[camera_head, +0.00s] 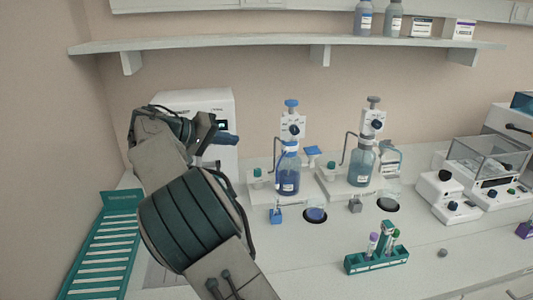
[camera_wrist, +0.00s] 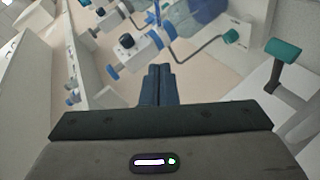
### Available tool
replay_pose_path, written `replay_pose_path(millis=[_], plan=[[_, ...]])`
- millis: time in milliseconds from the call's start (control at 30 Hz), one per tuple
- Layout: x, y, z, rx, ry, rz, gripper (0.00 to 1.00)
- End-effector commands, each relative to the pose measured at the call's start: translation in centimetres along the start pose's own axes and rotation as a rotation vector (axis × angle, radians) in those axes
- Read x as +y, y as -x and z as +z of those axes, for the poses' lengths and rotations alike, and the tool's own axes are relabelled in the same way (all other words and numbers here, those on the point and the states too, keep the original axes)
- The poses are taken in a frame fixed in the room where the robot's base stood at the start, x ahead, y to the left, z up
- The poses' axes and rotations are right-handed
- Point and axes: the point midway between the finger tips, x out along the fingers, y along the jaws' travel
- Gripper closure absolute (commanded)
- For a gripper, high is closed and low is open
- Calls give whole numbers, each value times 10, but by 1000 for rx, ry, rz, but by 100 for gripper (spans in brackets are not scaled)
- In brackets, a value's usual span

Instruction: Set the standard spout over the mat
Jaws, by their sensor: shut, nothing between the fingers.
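Two bottle-top dispensers stand at the bench's middle: one with a blue knob on a blue-liquid bottle (camera_head: 288,176), one with a grey knob on a paler bottle (camera_head: 361,165). Each has a thin bent spout on its left, the blue one's (camera_head: 275,152) and the grey one's (camera_head: 343,149). I cannot tell which is the standard one. Dark round mats lie in front, a left one (camera_head: 315,219) and a right one (camera_head: 388,207). My gripper (camera_head: 228,139) is shut and empty, left of the blue-knobbed dispenser. Its fingers (camera_wrist: 160,72) point toward dispenser parts in the wrist view.
A white machine (camera_head: 205,102) stands behind my arm. A teal rack (camera_head: 107,245) lies at left, a tube rack (camera_head: 376,261) at front. A balance (camera_head: 487,160) stands at right. A wall shelf (camera_head: 280,41) spans above. The front bench between has some free room.

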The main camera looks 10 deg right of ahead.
Motion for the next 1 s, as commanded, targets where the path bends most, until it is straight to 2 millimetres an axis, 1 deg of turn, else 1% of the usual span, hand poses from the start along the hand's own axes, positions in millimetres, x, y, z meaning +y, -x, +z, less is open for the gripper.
replay_pose_path(millis=[133,233,600,800,1000], plan=[[0,-11,0,-2,1,0,100],[1,-26,0,-3,1,0,100],[2,-104,1,-3,2,0,100],[1,-118,19,-2,1,-1,100],[0,-127,27,-1,0,-1,100]])
